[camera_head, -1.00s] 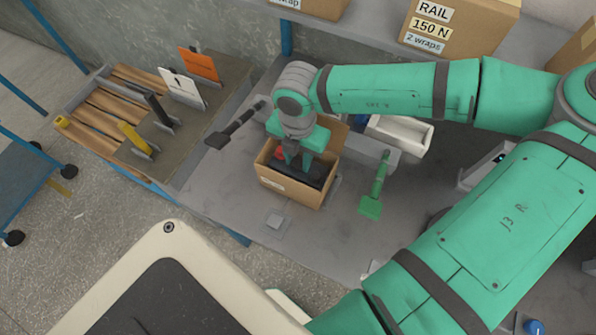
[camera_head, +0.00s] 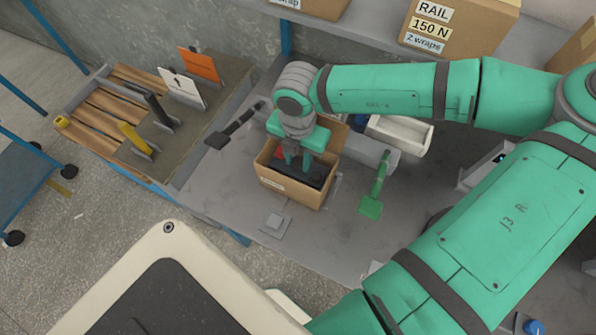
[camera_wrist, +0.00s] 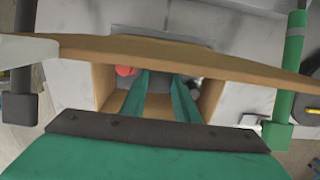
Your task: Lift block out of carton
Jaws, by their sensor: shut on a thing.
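The open cardboard carton (camera_head: 288,193) stands on the grey bench in the head view. Its brown walls also show in the wrist view (camera_wrist: 210,98). A dark block (camera_head: 313,176) lies low inside the carton, beside a red thing (camera_head: 280,154). My gripper (camera_head: 298,162) points down into the carton with its fingers below the rim. In the wrist view the fingers (camera_wrist: 163,80) straddle a narrow grey surface, which I take to be the block. They are shut on it. The block's underside and far end are hidden.
A black-handled tool (camera_head: 235,126) lies left of the carton and a green one (camera_head: 376,188) right of it. A white bin (camera_head: 405,137) stands behind on the right. A small grey plate (camera_head: 274,221) lies in front. Shelf boxes (camera_head: 455,25) stand above.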

